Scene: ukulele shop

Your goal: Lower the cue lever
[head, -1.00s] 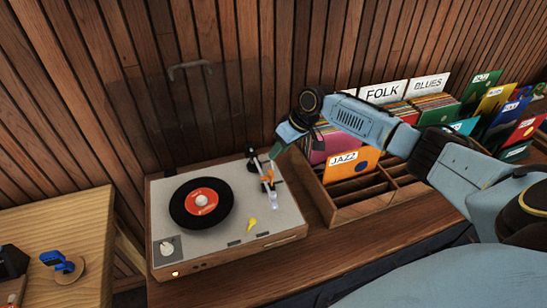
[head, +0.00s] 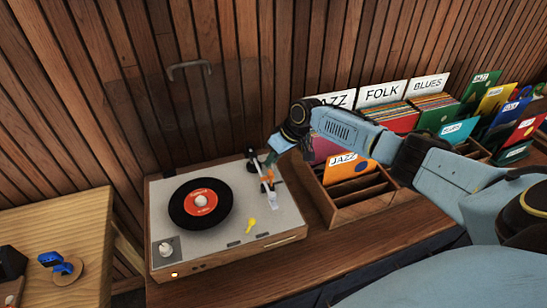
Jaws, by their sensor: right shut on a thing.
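The turntable (head: 220,250) stands on the wooden counter, a black record with an orange label (head: 202,203) on its platter. The tonearm assembly (head: 251,157) is at the deck's right rear, with a small orange part (head: 267,177) and a pale end piece (head: 274,201). My right gripper (head: 269,161) reaches in from the right, pointing down, and is shut at this assembly. It appears to hold the small cue lever, which the fingers mostly hide. A yellow, key-shaped piece (head: 250,225) lies on the deck in front, apart from the gripper. My left gripper is not in view.
A wooden record crate (head: 345,214) with divider cards and sleeves stands close right of the turntable, under my right arm. A clear raised lid with a handle (head: 188,66) is behind the deck. A lower wooden table (head: 40,220) at left holds a blue object (head: 62,264).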

